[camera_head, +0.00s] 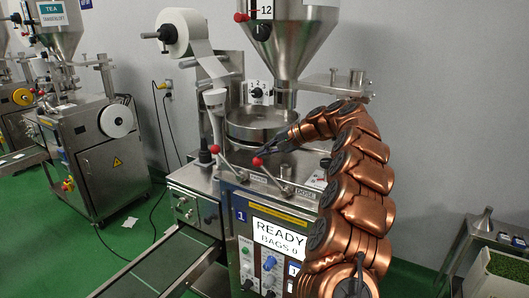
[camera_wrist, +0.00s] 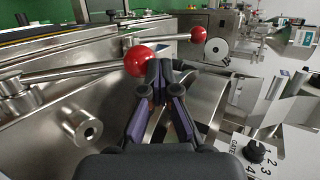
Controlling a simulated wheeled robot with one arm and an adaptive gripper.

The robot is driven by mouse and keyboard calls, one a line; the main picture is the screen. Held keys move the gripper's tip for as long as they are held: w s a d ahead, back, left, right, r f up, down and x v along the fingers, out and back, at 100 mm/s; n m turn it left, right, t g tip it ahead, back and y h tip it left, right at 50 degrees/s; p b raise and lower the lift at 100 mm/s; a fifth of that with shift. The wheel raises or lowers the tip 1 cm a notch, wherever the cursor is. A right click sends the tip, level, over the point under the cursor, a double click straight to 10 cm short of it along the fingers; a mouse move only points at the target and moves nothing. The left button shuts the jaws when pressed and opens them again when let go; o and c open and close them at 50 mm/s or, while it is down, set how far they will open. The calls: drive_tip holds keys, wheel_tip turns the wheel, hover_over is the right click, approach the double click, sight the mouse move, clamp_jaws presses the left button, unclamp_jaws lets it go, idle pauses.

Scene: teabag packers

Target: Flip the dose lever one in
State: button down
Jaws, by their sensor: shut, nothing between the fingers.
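The nearer lever's knob (camera_head: 257,161) is right beside my gripper (camera_head: 262,151). The other lever's knob (camera_head: 214,149) is further left. In the wrist view the near knob (camera_wrist: 138,61) sits against or just left of my gripper (camera_wrist: 166,66), and I cannot tell if they touch. The second knob (camera_wrist: 198,34) is beyond the fingertips. My gripper is shut and empty. Both rods lean up from metal pivots.
A steel hopper (camera_head: 290,45) and round pan (camera_head: 260,122) stand behind the levers. A GATE dial (camera_wrist: 255,151) is at right in the wrist view. The panel display (camera_head: 279,237) reads READY, BAGS 0. A conveyor (camera_head: 160,262) runs at lower left.

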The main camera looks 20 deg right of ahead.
drive_tip(key=shift+f, duration=0.1)
drive_tip(key=s+d+r+p, duration=0.3)
drive_tip(key=d+r, duration=0.3)
drive_tip(key=r, duration=0.6)
drive_tip(key=shift+s+r, duration=0.15)
drive_tip(key=shift+s, duration=0.25)
idle(0.6)
